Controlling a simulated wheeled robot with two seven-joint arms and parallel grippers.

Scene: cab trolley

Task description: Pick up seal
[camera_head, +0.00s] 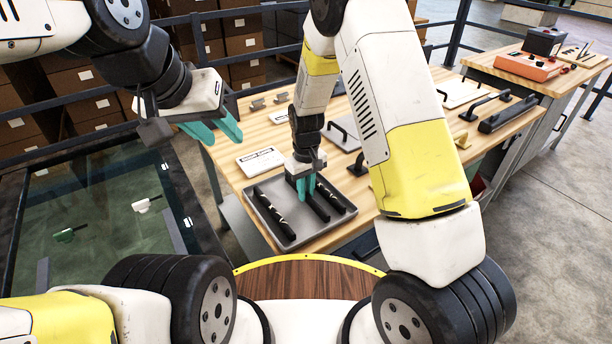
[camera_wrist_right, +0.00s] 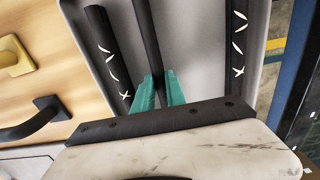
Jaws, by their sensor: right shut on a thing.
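A grey tray (camera_head: 288,243) on the wooden bench holds three long black strips, which look like seals. The left strip (camera_head: 272,213) and the right strip carry white marks; in the right wrist view they show as the left marked strip (camera_wrist_right: 107,50) and the right marked strip (camera_wrist_right: 237,45). The middle strip (camera_wrist_right: 147,38) looks plain. My right gripper (camera_head: 304,198) is down at the tray, its teal fingers (camera_wrist_right: 160,92) shut on the middle strip. I cannot tell whether that strip is off the tray floor. My left gripper (camera_head: 226,138) is open and empty, raised left of the bench.
A white labelled card (camera_head: 260,161) lies behind the tray. Black handles (camera_head: 487,105) and yellow brackets (camera_head: 461,139) lie on the bench. A glass panel (camera_head: 100,225) stands at the left. An orange device (camera_head: 530,66) sits on another bench.

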